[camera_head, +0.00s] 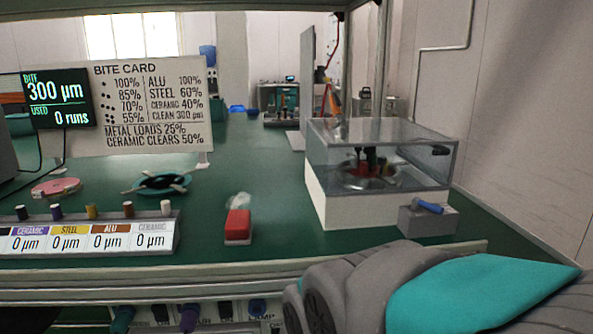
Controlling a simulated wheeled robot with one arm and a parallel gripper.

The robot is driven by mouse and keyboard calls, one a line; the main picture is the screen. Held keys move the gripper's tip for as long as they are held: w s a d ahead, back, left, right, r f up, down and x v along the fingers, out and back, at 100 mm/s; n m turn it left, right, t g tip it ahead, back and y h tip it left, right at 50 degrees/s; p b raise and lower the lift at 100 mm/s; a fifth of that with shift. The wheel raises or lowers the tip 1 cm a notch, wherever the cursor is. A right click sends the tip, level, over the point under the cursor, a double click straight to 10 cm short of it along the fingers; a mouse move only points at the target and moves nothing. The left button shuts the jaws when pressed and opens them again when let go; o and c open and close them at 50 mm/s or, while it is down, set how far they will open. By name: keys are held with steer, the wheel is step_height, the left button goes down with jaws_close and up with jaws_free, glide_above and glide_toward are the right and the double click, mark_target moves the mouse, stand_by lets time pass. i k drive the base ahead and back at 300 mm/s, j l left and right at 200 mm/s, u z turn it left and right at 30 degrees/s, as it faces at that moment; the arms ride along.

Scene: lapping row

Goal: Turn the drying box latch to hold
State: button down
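A clear-walled box (330,155) on a white base stands at the right of the green bench; I take it for the drying box, though no label shows. A small grey block (412,224) sits at its front right corner, with a blue lever (428,207) on top. The lever lies nearly flat, sloping slightly down to the right. I cannot read any latch markings. A dark knob or handle (440,151) shows at the box's right side. My grey and teal arm fills the lower right, in front of the bench. My gripper is not visible.
A red block (238,226) stands left of the box. A labelled rack (90,238) with several coloured knobs lies along the front left. A bite card (155,105) and a display reading 300 µm (57,97) stand behind it. A frame post rises behind the box.

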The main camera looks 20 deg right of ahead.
mark_target(417, 203)
steer(key=z, duration=1.3)
